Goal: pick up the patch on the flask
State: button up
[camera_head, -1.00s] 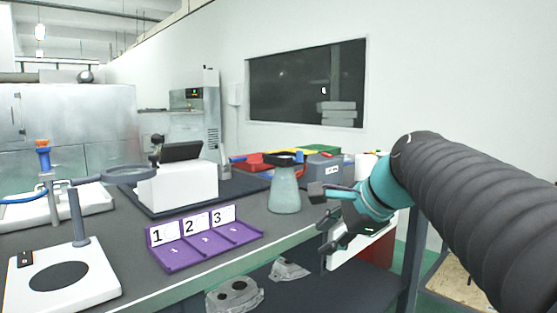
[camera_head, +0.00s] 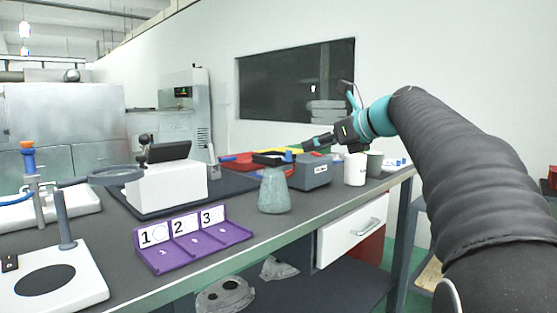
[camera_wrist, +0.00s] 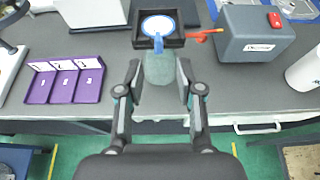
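The flask (camera_head: 275,192) is a pale grey-green cone standing upright near the front edge of the bench. It also shows in the wrist view (camera_wrist: 159,70). A black square frame (camera_wrist: 158,41) with a white, blue-rimmed round patch (camera_wrist: 158,25) appears at the flask's top; the frame also shows in the head view (camera_head: 270,158). I cannot tell how it rests there. My gripper (camera_head: 308,143) is above and to the right of the flask in the head view. In the wrist view its two fingers (camera_wrist: 159,68) are spread apart with nothing between them touching.
A grey box (camera_head: 311,172) stands right of the flask, with a white cup (camera_head: 355,169) beyond it. The purple numbered holder (camera_head: 192,241) lies to the left. A magnifier (camera_head: 112,176) and white instrument (camera_head: 166,186) stand farther left. Bare bench lies between holder and flask.

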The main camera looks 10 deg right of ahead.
jog(key=x, duration=0.7)
jog(key=shift+a+f, duration=0.2)
jog(key=shift+a, duration=0.05)
jog(key=shift+w, duration=0.15)
grip_shut()
